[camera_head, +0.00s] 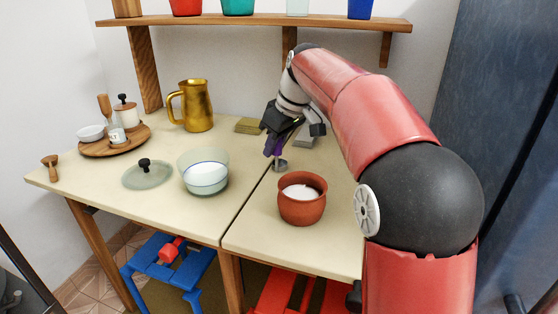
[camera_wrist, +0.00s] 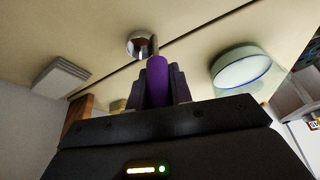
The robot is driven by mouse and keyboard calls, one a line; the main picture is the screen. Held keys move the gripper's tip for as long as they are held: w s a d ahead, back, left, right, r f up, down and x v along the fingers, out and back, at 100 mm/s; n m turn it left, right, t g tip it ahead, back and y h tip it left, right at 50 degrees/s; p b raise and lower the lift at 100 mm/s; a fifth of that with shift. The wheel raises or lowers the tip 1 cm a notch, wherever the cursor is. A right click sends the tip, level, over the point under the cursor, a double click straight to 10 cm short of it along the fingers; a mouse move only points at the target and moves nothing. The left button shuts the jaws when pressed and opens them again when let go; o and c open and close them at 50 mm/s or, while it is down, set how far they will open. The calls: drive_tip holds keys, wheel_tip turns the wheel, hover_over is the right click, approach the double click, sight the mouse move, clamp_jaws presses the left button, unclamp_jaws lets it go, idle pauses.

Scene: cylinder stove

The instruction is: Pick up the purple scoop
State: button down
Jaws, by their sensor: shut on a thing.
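The purple scoop (camera_head: 272,147) has a purple handle and a small metal bowl. My gripper (camera_head: 276,140) is shut on its handle, behind the clay pot on the table. In the wrist view the purple handle (camera_wrist: 157,82) stands between my gripper's fingers (camera_wrist: 160,88), and the metal bowl (camera_wrist: 140,44) shows beyond it. In the head view the bowl hangs at the lower end of the handle, close to the table top. Whether the bowl touches the table I cannot tell.
A brown clay pot (camera_head: 302,211) with white contents stands in front of my gripper. A glass bowl (camera_head: 205,187), a glass lid (camera_head: 147,180) and a golden pitcher (camera_head: 197,108) stand to the left. A wooden shelf (camera_head: 255,20) with coloured cups runs above. A seam splits the table top.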

idle(0.3)
wheel_tip(320, 180, up, 10)
drive_tip(key=shift+p, duration=0.8)
idle(2.0)
